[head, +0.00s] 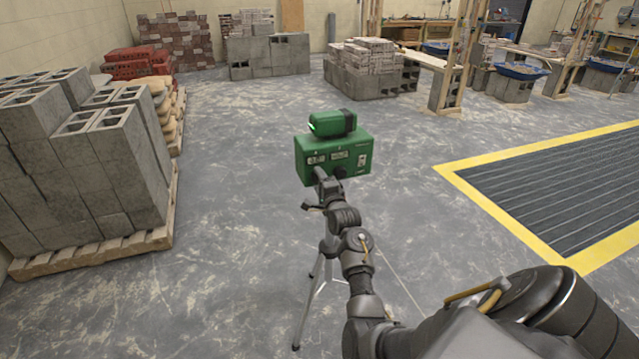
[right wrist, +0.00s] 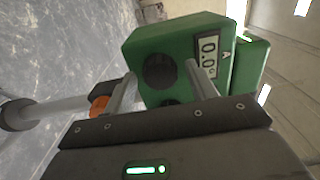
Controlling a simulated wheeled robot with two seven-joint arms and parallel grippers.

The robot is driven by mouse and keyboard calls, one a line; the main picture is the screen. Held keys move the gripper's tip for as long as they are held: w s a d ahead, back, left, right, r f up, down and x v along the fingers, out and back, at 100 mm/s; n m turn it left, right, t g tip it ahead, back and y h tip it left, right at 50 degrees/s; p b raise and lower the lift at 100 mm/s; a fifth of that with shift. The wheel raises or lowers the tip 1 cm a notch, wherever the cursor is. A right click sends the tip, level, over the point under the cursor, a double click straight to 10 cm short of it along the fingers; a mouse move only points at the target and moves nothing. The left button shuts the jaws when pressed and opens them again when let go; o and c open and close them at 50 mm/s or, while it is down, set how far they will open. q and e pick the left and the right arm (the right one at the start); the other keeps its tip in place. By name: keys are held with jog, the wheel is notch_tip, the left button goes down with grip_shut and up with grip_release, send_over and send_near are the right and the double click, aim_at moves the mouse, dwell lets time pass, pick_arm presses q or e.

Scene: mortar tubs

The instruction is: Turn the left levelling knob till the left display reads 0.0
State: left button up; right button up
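A green levelling instrument (head: 350,160) stands on a tripod (head: 318,285) in the head view. Its face has a left display (head: 316,160) and a right display (head: 340,155), both too small to read there. In the right wrist view the instrument is turned sideways; the display marked A (right wrist: 208,52) reads 0.0. The black left knob (right wrist: 160,70) lies below that display, with a second dark knob (right wrist: 172,103) partly hidden beside it. My right gripper (right wrist: 161,73) is open, its fingers on either side of the left knob with visible gaps. My left gripper is out of view.
A pallet of grey blocks (head: 95,165) stands at the left. More block stacks (head: 268,57) line the back. A yellow-edged floor grate (head: 570,190) lies at the right. An orange part (right wrist: 98,105) shows by the tripod in the wrist view. Floor around the tripod is clear.

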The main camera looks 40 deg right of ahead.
jog(key=b+v, duration=0.2)
jog(key=v, duration=0.9)
jog(key=shift+w, duration=0.1)
dwell(0.5)
